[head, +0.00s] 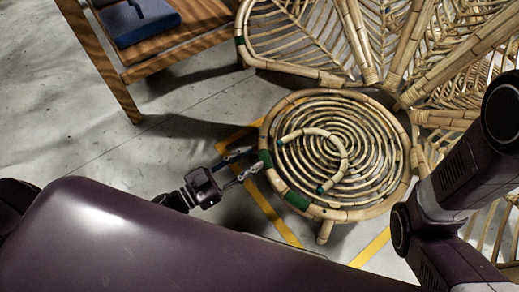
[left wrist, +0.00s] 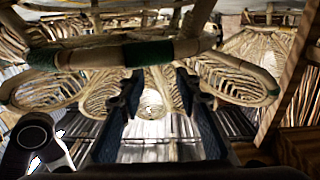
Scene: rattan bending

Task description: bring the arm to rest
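My left gripper (head: 248,162) is at the left edge of the round rattan table (head: 384,192) in the head view. Its two fingers are apart with nothing visible between them. In the left wrist view the same open fingers (left wrist: 157,95) show below the table's rim (left wrist: 86,57), which has a green wrap (left wrist: 148,53). Whether a fingertip touches the rim cannot be told. A curved rattan piece (head: 343,153) with green ends lies on the tabletop, apart from the gripper. My right arm comes in at the right of the head view; its gripper is out of frame.
Several rattan chairs or frames (head: 300,40) stand close behind the table. A wooden bench (head: 178,45) with a blue item (head: 140,22) on it is at the upper left. Yellow floor tape (head: 266,207) runs under the table. Grey floor (head: 80,130) left of the table is clear.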

